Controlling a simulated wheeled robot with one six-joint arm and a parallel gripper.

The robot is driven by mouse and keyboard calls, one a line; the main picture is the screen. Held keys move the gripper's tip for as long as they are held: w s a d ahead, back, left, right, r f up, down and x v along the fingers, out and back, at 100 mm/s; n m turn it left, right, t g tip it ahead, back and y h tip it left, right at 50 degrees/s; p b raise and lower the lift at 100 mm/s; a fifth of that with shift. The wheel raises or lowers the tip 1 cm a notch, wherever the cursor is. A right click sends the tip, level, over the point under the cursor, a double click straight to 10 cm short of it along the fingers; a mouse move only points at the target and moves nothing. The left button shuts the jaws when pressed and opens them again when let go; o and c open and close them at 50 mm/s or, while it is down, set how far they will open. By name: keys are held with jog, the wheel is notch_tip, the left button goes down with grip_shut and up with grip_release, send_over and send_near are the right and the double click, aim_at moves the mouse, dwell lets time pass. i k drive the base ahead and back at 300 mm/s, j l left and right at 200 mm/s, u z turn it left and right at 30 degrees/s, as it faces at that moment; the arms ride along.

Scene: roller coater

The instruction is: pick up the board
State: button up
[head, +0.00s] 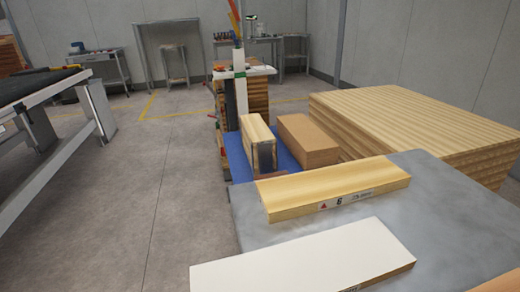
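Several boards are in view, and I cannot tell which one the task means. A pale wood board (330,185) lies flat on a grey metal table (445,215). Its front edge has a red mark, a "6" and small print. A white-topped board (300,262) lies nearer on the same table, its bottom cut off by the picture edge. Beyond the table, a light wood block (256,128) with a dark patch on its end and a browner block (308,138) rest on a blue surface (236,155). My gripper is not in view.
A large stack of boards (425,110) stands at the right, close to the table. A dark-topped bench (30,85) is at the left. A cluttered stand (240,75) rises behind the blue surface. Grey floor (140,185) is clear between bench and table.

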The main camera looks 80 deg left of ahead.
aim_at(355, 257)
jog(key=k+l+u, duration=0.3)
jog(key=k, duration=0.15)
jog(key=k+l+u, duration=0.15)
jog(key=k+u, duration=0.2)
jog(key=k, duration=0.15)
jog(key=k+l, duration=0.15)
jog(key=k, duration=0.25)
